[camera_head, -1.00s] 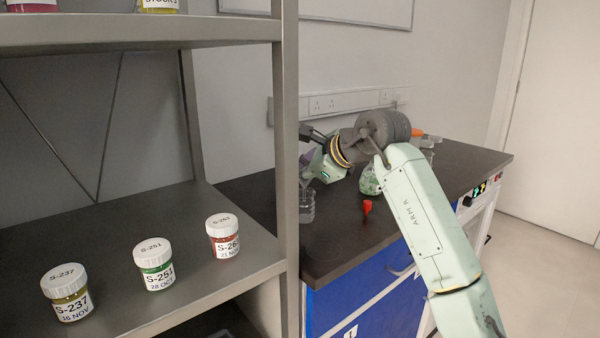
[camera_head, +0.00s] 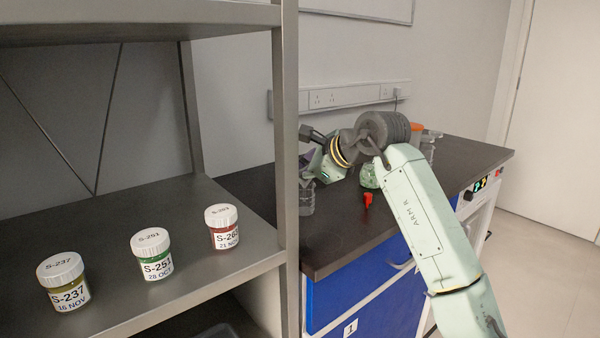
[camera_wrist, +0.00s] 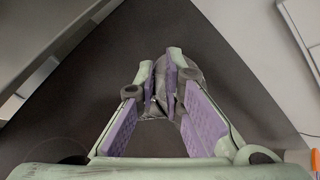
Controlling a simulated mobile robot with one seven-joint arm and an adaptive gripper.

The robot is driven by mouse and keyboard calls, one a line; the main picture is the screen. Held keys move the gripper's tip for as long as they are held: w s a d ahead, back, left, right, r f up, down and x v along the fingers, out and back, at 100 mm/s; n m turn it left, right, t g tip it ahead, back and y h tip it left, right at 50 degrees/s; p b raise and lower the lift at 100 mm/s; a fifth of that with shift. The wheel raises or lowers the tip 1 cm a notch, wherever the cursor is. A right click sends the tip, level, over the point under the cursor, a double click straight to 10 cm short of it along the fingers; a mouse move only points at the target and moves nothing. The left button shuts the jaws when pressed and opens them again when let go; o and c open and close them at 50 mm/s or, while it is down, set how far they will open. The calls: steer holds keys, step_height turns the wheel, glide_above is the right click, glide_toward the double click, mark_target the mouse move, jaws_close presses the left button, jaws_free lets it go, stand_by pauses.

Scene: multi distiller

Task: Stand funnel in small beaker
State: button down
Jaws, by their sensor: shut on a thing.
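My gripper (camera_wrist: 162,92) has purple pads and is shut on a grey, see-through piece (camera_wrist: 188,72), which I take to be the funnel. Its full shape is hard to make out between the fingers in the wrist view. In the head view my gripper (camera_head: 309,152) is by the shelf post, partly hidden by it. A clear glass vessel (camera_head: 307,198), perhaps the small beaker, stands on the dark bench just below the gripper, its left side cut off by the post. I cannot tell whether the held piece touches it.
A metal shelf post (camera_head: 287,150) stands left of the bench (camera_head: 345,235). The shelf bears several labelled jars, such as a green one (camera_head: 153,258). A small red item (camera_head: 368,200) and a greenish flask (camera_head: 369,176) are on the bench. More glassware (camera_head: 428,145) stands behind my arm.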

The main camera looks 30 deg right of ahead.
steer(key=shift+f+b, duration=0.7)
steer(key=shift+f, duration=0.25)
steer(key=c, duration=1.6)
jaws_free()
steer(key=shift+c, duration=0.2)
steer(key=shift+s, duration=0.1)
steer(key=v, duration=1.2)
